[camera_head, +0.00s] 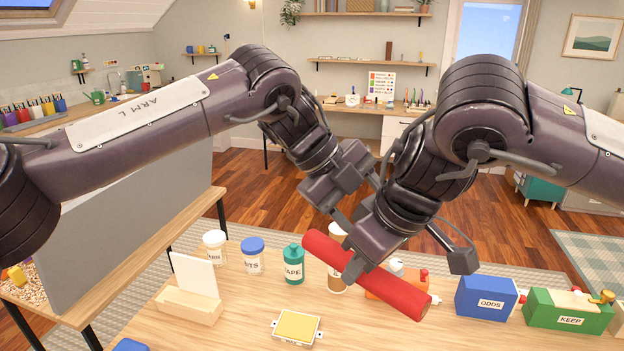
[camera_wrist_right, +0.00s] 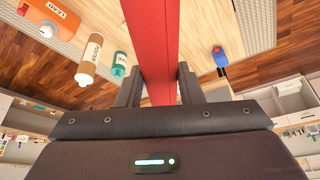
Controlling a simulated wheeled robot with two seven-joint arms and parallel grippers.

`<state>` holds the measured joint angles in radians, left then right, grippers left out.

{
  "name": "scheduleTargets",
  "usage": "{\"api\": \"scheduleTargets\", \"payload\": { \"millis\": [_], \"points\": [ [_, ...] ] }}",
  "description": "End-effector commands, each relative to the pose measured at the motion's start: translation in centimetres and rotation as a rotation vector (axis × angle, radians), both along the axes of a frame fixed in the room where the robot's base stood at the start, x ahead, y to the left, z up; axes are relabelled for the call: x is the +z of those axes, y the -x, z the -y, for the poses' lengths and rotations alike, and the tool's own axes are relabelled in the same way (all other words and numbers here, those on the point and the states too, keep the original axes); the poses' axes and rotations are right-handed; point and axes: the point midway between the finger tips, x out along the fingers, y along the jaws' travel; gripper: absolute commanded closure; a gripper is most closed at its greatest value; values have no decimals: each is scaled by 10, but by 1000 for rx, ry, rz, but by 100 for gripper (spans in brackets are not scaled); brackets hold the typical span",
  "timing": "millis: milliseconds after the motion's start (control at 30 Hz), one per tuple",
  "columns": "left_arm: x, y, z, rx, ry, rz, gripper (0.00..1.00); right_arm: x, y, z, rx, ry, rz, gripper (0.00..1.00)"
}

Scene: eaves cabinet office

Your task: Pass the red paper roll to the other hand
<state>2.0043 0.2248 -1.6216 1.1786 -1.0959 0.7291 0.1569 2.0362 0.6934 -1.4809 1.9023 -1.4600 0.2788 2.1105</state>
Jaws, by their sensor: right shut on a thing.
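The red paper roll (camera_head: 390,288) is a long red cylinder, held tilted above the table, its right end lower. My right gripper (camera_head: 354,268) is shut on it left of its middle. In the right wrist view, the roll (camera_wrist_right: 157,45) runs between the two fingers of my right gripper (camera_wrist_right: 159,88). My left gripper (camera_head: 345,215) is close behind the right one, near the roll's upper left end. Its fingers are partly hidden by the right arm, so I cannot tell its opening or whether it touches the roll.
On the table (camera_head: 240,335) stand a teal TAPE bottle (camera_head: 293,265), a blue-lidded jar (camera_head: 252,258), a white-lidded jar (camera_head: 215,246), a wooden holder (camera_head: 190,303), a yellow-topped pad (camera_head: 297,327), a blue ODDS box (camera_head: 486,298) and a green KEEP box (camera_head: 567,311). A grey panel (camera_head: 140,220) rises at left.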

Motion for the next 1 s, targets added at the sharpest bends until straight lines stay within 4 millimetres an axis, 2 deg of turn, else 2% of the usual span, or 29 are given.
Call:
{"api": "scheduleTargets", "payload": {
  "millis": [100, 233, 400, 533, 633, 733, 1000],
  "points": [
    [18, 11, -22, 56, -185, 23, 41, 0, 0, 0, 0, -1, 1, 91],
    [38, 20, -50, 151, -342, 38, 41, 0, 0, 0, 0, -1, 1, 91],
    [60, 29, -75, 260, -459, 51, 41, 0, 0, 0, 0, -1, 1, 91],
    [67, 31, -84, 301, -495, 54, 41, 0, 0, 0, 0, -1, 1, 91],
    [62, 32, -85, 309, -502, 52, 41, 0, 0, 0, 0, -1, 1, 91],
    [50, 30, -84, 307, -504, 49, 41, 0, 0, 0, 0, -1, 1, 91],
    [0, 22, -75, 306, -501, 52, 41, 0, 0, 0, 0, 0, 0, 91]
  ]
}}
